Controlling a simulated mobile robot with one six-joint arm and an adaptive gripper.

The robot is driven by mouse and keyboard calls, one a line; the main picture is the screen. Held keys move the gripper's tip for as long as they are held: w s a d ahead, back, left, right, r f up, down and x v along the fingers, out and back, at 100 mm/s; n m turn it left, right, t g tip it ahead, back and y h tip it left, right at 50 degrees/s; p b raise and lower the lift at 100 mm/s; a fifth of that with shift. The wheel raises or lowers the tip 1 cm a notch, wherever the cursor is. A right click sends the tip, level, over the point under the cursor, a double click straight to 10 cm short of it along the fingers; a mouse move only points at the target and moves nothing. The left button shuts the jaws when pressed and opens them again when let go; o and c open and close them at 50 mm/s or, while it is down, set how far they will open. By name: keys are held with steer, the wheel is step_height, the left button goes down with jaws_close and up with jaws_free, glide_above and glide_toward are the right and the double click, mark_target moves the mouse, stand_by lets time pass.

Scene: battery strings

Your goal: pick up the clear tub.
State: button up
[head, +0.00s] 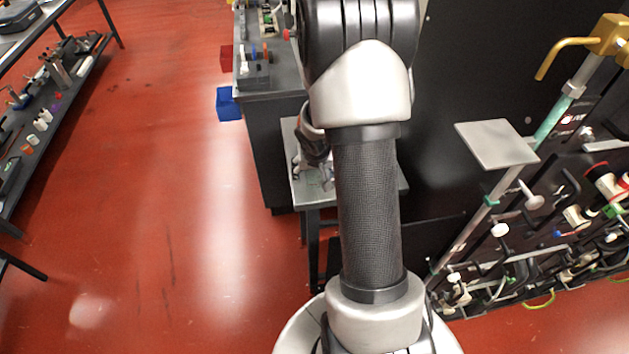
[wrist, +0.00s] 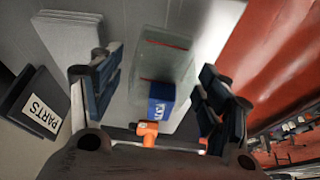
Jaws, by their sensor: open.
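The clear tub (wrist: 168,58) shows in the wrist view as a pale, see-through container with thin red lines across it, on a grey surface. My gripper (wrist: 158,62) is open, with one dark finger on each side of the tub in the picture. I see gaps between the fingers and the tub; how far ahead it lies I cannot tell. A blue box with white letters (wrist: 160,108) overlaps the tub's near end. In the head view my gripper (head: 326,178) is over a small grey table, partly hidden by my arm; I cannot make out the tub there.
A black bin labelled PARTS (wrist: 38,112) and grey plates (wrist: 72,32) lie left of my gripper. An orange-headed item (wrist: 147,128) is near the blue box. The small table (head: 300,190) adjoins a dark bench (head: 270,140). Red floor (head: 170,180) is open to the left.

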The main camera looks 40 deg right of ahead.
steer(key=shift+w+d+f, duration=0.1)
steer(key=shift+f, duration=0.2)
steer(key=shift+r, duration=0.1)
steer(key=shift+c, duration=0.2)
steer(key=c, duration=1.1)
steer(key=shift+o, duration=0.2)
